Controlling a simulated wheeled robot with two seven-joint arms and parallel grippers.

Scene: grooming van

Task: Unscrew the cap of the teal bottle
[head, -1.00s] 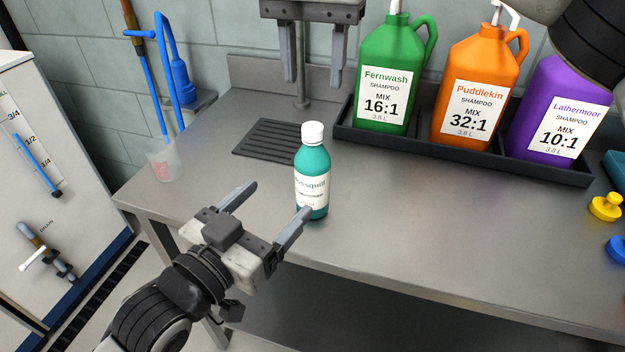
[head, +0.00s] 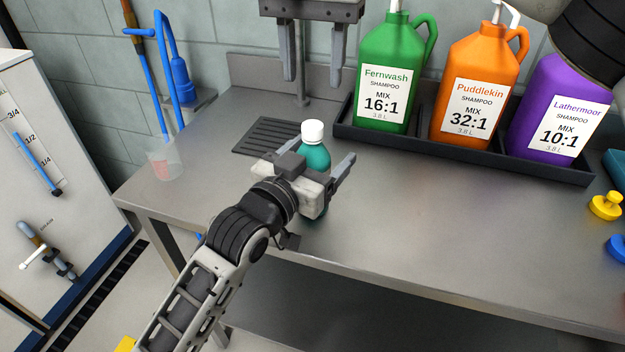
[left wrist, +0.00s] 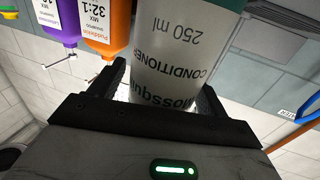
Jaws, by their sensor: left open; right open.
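The teal bottle (head: 316,158) stands upright on the steel counter with its white cap (head: 313,131) on top. My left gripper (head: 308,165) is at the bottle's near side, open, and hides much of its label and lower body. In the left wrist view the bottle's white label (left wrist: 178,65) fills the space between the two open fingers (left wrist: 160,85); whether they touch it I cannot tell. My right gripper (head: 312,60) is open and empty, pointing down above and behind the bottle, higher than the cap.
A dark tray (head: 465,158) holds green (head: 385,80), orange (head: 470,85) and purple (head: 562,110) shampoo jugs at the back right. A drain grate (head: 262,138) lies behind the bottle. A clear cup (head: 164,162) is at left.

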